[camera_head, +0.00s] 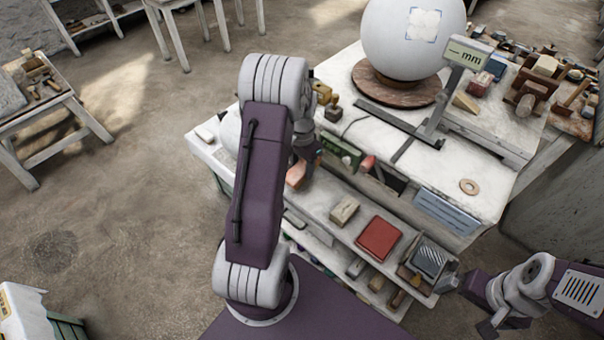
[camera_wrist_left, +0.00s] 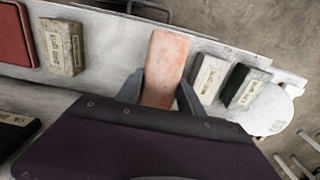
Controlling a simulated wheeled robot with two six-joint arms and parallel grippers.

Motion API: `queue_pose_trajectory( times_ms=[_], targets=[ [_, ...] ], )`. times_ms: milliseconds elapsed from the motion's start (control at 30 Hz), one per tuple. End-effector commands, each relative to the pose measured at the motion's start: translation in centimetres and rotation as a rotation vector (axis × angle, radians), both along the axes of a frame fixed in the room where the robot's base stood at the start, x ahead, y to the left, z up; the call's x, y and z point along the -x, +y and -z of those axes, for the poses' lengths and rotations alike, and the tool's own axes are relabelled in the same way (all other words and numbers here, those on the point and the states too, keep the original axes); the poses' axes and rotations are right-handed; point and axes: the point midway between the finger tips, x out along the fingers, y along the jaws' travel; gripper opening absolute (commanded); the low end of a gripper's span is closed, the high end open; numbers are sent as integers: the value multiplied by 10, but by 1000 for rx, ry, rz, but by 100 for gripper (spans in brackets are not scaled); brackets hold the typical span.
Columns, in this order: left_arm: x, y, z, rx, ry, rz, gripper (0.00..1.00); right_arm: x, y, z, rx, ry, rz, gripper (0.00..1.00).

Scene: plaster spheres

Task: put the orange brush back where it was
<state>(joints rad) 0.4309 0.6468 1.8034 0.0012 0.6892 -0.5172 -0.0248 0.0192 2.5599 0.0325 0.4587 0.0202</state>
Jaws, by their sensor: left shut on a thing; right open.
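My left gripper (camera_wrist_left: 160,95) is shut on an orange-pink block (camera_wrist_left: 165,62), which lies between its two dark fingers in the left wrist view. No bristles show on it, so I cannot tell whether it is the orange brush. In the head view the orange-pink block (camera_head: 296,176) shows beside my left wrist, over the left part of the shelf; the left fingers are mostly hidden by my arm. I cannot tell whether the block touches the shelf. My right gripper (camera_head: 470,303) is open and empty at the lower right, beside the shelf's end.
Two labelled blocks (camera_wrist_left: 208,78) stand right of the held block. A large white sphere (camera_head: 412,38) and a measuring stand (camera_head: 436,115) occupy the table above.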

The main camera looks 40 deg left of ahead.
Motion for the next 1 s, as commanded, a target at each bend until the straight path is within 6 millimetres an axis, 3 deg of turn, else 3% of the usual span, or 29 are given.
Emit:
queue_pose_trajectory(
  times_ms=[167, 400, 567, 600, 667, 1000],
  targets=[
    [1, 0, 5, 1, 2, 0, 0, 0, 0, -1, 0, 0, 0, 100],
    [1, 0, 39, 1, 3, 0, 0, 0, 0, -4, 0, 0, 0, 100],
    [2, -1, 41, 2, 4, 0, 0, 0, 0, -3, 0, 0, 0, 100],
    [2, -1, 41, 3, 5, 0, 48, 0, 0, -3, 0, 0, 0, 100],
    [2, -1, 42, 2, 6, 0, 64, 0, 0, -3, 0, 0, 0, 100],
    [1, 0, 38, 1, 1, 0, 67, 0, 0, -3, 0, 0, 0, 100]
  ],
)
